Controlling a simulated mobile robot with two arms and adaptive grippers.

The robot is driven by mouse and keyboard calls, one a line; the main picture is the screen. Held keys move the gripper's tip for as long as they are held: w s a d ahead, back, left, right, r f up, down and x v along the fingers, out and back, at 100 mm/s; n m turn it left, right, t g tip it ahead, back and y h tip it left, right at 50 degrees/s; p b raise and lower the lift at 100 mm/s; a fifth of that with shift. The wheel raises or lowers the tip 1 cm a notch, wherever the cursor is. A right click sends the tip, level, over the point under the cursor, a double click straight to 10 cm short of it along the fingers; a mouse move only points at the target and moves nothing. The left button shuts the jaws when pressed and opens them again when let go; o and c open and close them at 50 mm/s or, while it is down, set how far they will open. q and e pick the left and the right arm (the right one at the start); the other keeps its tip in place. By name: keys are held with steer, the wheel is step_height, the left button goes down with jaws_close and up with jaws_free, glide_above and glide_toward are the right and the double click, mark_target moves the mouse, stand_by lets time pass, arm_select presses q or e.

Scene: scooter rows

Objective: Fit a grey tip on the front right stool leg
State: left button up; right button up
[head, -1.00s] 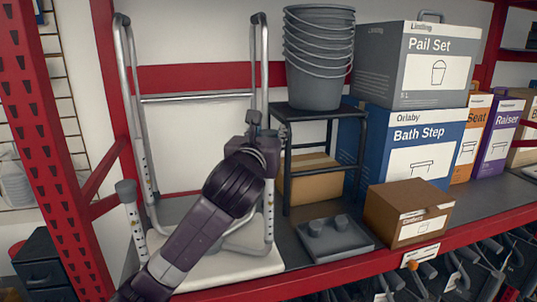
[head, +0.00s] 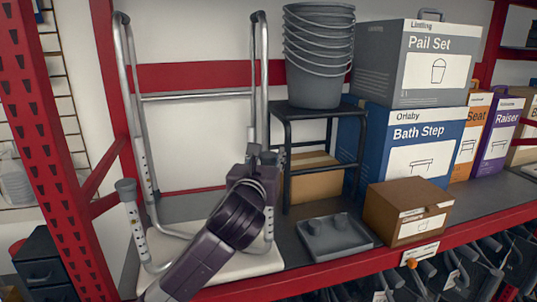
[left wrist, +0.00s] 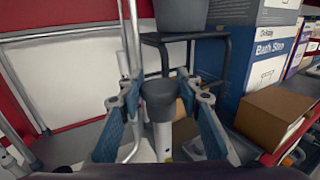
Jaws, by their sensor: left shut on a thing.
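The stool has a pale seat (head: 240,263) lying on the shelf, with its legs pointing up. The front left leg (head: 136,232) has a grey tip (head: 126,188) on its top. The front right leg (head: 269,228) is partly hidden behind my left gripper (head: 262,157) in the head view. In the left wrist view, my left gripper (left wrist: 160,103) is shut on a grey tip (left wrist: 158,91). This tip is upright over the white top of the front right leg (left wrist: 162,138). I cannot tell how deep it sits. My right gripper is out of view.
A dark tray (head: 335,250) with low rounded shapes lies right of the stool. Tall silver tubes (head: 125,90) rise behind the seat. A red upright (head: 50,150) borders the left.

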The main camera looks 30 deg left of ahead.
arm_select(q)
steer(key=shift+f, duration=0.45)
steer(key=o, duration=1)
steer(key=shift+r, duration=0.1)
